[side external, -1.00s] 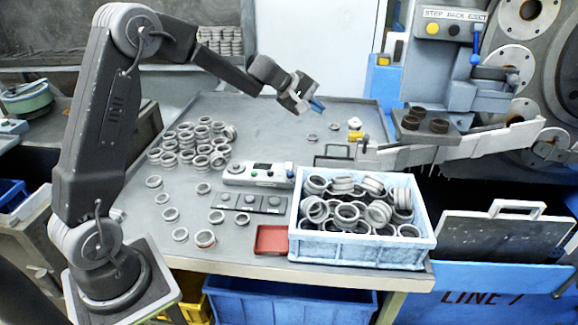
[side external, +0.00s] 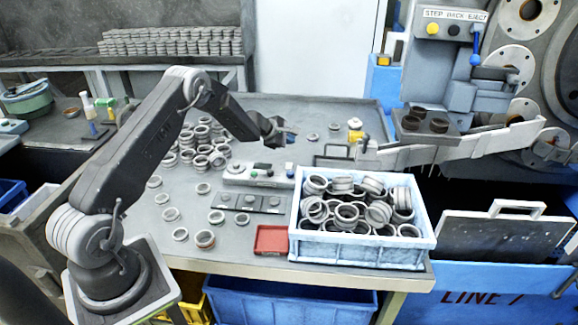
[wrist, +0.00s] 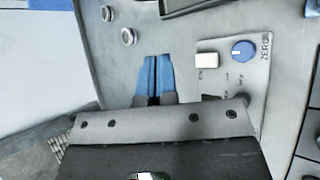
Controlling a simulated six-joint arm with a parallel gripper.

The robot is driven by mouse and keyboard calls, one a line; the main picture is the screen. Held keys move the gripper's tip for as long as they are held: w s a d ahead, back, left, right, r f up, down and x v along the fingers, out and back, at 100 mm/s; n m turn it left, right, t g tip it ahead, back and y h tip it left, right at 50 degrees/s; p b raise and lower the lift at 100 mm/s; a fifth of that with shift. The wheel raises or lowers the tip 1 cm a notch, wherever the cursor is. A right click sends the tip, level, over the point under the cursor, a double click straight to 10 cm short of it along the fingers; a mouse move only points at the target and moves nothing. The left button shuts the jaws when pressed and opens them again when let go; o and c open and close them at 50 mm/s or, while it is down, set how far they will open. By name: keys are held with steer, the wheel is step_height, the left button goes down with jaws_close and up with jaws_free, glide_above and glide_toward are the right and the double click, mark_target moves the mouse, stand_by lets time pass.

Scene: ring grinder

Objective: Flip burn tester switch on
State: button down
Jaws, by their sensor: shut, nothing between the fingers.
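The tester (side external: 258,176) is a low pale box on the table, left of the blue crate in the side view, with small controls on top. In the wrist view its panel (wrist: 257,75) shows at the right, marked ZERO, with a blue knob (wrist: 242,50) and a white square button (wrist: 206,60). A small dark part, perhaps the switch (wrist: 210,97), sits at the panel's lower edge, partly hidden by my gripper's body. My gripper (side external: 291,132) is above and behind the tester in the side view. Its blue fingers (wrist: 156,72) are shut, empty and left of the panel.
A blue crate (side external: 360,248) full of rings stands right of the tester. A red tray (side external: 271,239) and a dark strip with several round pads (side external: 249,201) lie in front. Loose rings (side external: 203,160) crowd the left. A metal chute (side external: 455,145) is at right.

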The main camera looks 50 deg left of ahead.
mark_target(289, 167)
steer(key=shift+w+a+f, duration=0.15)
steer(key=shift+f, duration=1.3)
steer(key=shift+w+a+f, duration=0.1)
steer(key=shift+w+f, duration=0.05)
steer(key=shift+f, duration=1.3)
steer(key=shift+w+a+f, duration=0.15)
steer(key=shift+f, duration=1.3)
steer(key=shift+f, duration=0.1)
steer(key=shift+f, duration=0.3)
steer(key=shift+f, duration=0.25)
steer(key=shift+r, duration=0.15)
steer(key=shift+r, duration=0.45)
steer(key=shift+s+d+r, duration=0.15)
steer(key=shift+r, duration=1.1)
steer(key=shift+s+d+r, duration=0.15)
steer(key=shift+r, duration=1.1)
